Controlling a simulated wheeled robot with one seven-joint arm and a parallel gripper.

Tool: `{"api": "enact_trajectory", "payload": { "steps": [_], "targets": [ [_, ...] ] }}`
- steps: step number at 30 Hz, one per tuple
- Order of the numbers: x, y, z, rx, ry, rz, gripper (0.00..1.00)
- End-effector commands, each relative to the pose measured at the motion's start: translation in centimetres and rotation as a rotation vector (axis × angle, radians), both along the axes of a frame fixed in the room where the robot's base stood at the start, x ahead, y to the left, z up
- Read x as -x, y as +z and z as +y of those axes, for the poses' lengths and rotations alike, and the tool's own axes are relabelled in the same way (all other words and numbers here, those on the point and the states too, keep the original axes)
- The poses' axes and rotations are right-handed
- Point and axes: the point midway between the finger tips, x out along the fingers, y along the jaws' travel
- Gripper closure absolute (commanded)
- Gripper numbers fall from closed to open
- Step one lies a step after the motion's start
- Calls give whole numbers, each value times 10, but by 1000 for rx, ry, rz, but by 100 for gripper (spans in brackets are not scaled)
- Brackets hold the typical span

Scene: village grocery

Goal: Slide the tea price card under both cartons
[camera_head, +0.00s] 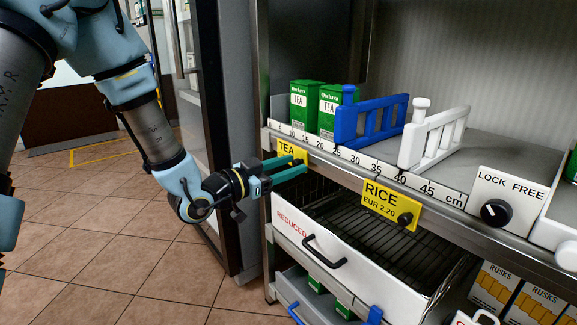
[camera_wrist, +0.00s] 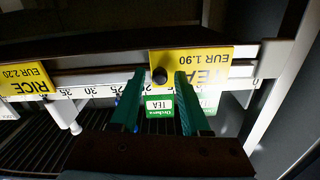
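The yellow tea price card (camera_head: 287,149) hangs on the shelf's front rail near its left end, below the left carton. It reads EUR 1.90 in the wrist view (camera_wrist: 205,61), which is upside down. Two green tea cartons stand side by side on the shelf, the left carton (camera_head: 303,112) and the right carton (camera_head: 328,115). My gripper (camera_head: 290,166) is at the card, covering its lower part in the head view. In the wrist view its fingers (camera_wrist: 160,76) are open on either side of the card's black knob (camera_wrist: 159,75), with small gaps visible.
A blue divider (camera_head: 370,118) stands right of the cartons, then a white divider (camera_head: 436,136). A ruler strip (camera_head: 375,168) runs along the shelf edge. The yellow rice card (camera_head: 385,203) hangs further right on the rail. A white drawer (camera_head: 345,265) is below.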

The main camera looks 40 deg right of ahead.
Motion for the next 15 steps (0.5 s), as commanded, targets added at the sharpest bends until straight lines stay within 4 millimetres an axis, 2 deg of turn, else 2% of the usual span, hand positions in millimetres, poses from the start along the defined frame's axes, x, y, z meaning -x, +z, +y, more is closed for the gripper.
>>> {"api": "enact_trajectory", "payload": {
  "steps": [10, 15],
  "targets": [
    [0, 0, 2, 0, 0, 0, 45],
    [-2, 0, 21, -1, 3, 1, 45]
  ]
}}
